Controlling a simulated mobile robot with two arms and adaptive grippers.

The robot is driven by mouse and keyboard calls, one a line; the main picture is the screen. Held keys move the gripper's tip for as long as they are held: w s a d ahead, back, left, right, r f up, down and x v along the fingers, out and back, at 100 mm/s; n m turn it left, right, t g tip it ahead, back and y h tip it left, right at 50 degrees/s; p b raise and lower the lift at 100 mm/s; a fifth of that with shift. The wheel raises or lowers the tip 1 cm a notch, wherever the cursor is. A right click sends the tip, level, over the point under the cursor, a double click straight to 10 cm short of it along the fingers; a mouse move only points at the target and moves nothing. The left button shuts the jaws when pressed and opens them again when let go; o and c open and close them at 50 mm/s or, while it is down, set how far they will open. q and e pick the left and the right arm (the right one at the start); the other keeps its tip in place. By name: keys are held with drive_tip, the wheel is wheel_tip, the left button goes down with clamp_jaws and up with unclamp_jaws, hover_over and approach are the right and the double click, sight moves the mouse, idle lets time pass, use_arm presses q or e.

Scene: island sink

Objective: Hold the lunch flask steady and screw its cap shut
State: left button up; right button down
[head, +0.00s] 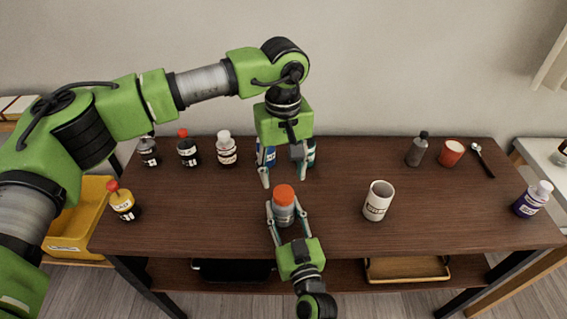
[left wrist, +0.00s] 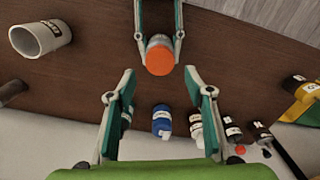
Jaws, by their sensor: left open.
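The lunch flask (head: 284,214) stands upright on the dark wooden table, with its orange cap (head: 284,194) on top. Whether the cap is fully screwed down cannot be told. My right gripper (head: 286,208) comes from the front edge, its fingers on both sides of the flask's grey body, apparently shut on it. My left gripper (head: 285,181) points down just behind and above the cap, open, with nothing between its fingers. In the left wrist view the orange cap (left wrist: 160,60) shows just beyond the gap between the left fingertips, apart from both fingers.
A white mug (head: 378,201) stands right of the flask. A blue bottle (head: 268,153) stands partly hidden behind my left gripper. A red cup (head: 451,154) and spoon (head: 482,160) are at back right.

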sight(283, 192)
use_arm(q)
drive_tip(key=n, duration=0.5)
drive_tip(key=shift+r+n, duration=0.25)
drive_tip(key=shift+n, duration=0.05)
drive_tip(key=n, duration=0.3)
drive_tip(key=shift+r, duration=0.1)
drive_tip(key=n, duration=0.7)
drive_tip(key=shift+r+n, duration=0.25)
drive_tip(key=shift+n, duration=0.15)
drive_tip(key=n, duration=0.3)
drive_tip(key=shift+r, duration=0.15)
drive_tip(key=n, duration=0.5)
drive_tip(key=shift+r+n, duration=0.15)
drive_tip(key=shift+n, duration=0.15)
drive_tip(key=n, duration=0.3)
drive_tip(key=shift+r, duration=0.15)
drive_tip(key=n, duration=0.4)
drive_tip(key=shift+r+n, duration=0.1)
drive_tip(key=shift+n, duration=0.2)
drive_tip(key=shift+f, duration=4)
